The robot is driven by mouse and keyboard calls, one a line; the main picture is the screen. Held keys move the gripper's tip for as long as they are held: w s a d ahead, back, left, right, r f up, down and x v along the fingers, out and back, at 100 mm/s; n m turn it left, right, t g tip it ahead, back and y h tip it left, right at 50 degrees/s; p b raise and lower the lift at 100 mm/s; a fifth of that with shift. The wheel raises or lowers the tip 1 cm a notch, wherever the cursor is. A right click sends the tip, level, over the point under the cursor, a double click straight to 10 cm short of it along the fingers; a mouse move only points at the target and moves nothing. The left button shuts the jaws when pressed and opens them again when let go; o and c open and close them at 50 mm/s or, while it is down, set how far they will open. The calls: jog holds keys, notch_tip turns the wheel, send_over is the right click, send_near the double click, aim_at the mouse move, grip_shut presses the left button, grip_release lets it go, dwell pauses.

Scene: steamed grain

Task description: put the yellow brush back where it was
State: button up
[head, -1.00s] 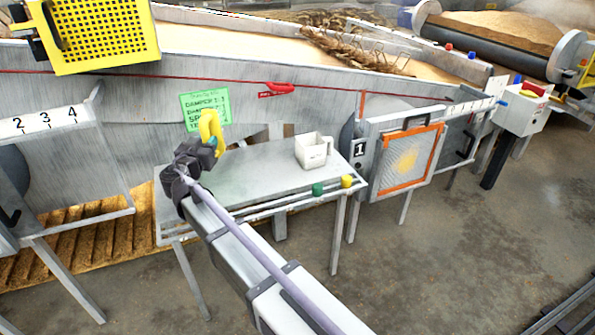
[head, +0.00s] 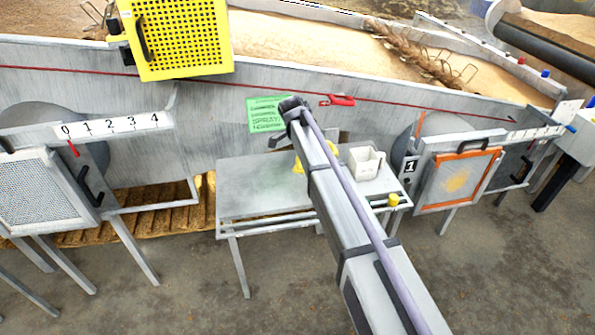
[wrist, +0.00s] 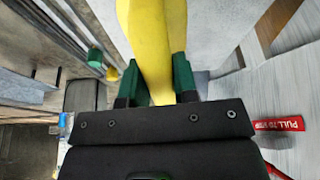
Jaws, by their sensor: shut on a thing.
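The yellow brush (wrist: 155,40) is between the green fingers of my gripper (wrist: 161,82) in the wrist view. The gripper is shut on it. Only a smooth yellow length shows there, running out of the top of the picture. In the head view a yellow part of the brush (head: 299,166) shows beside my arm, over the grey table (head: 250,190). My arm hides the rest of it and the gripper's fingers. I cannot tell whether the brush touches the table.
A white jug (head: 365,163) stands on the table, right of my arm. A yellow knob (head: 393,200) is at the table's front rail. A green note (head: 268,115) and a red pull handle (head: 342,100) are on the wall behind. A yellow mesh guard (head: 180,38) is at upper left.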

aim_at(297, 167)
jog(key=a+r+y+p, duration=0.1)
jog(key=a+r+y, duration=0.1)
jog(key=s+a+r+m+g+y+p, duration=0.1)
jog(key=a+r+p, duration=0.1)
jog(key=shift+s+a+y, duration=0.1)
jog(key=shift+s+y, duration=0.05)
jog(key=shift+y, duration=0.25)
jog(key=shift+f, duration=0.1)
notch_tip(297, 167, down, 11)
jog(key=b, duration=1)
jog(key=shift+b, duration=0.4)
jog(key=shift+r+p, duration=0.3)
jog(key=shift+r, duration=0.15)
jog(key=shift+c, duration=0.7)
jog(key=shift+f, duration=0.25)
jog(key=o, duration=1)
jog(key=shift+r, duration=0.1)
notch_tip(297, 167, up, 13)
jog(key=p, duration=1.2)
jog(key=shift+f, duration=0.3)
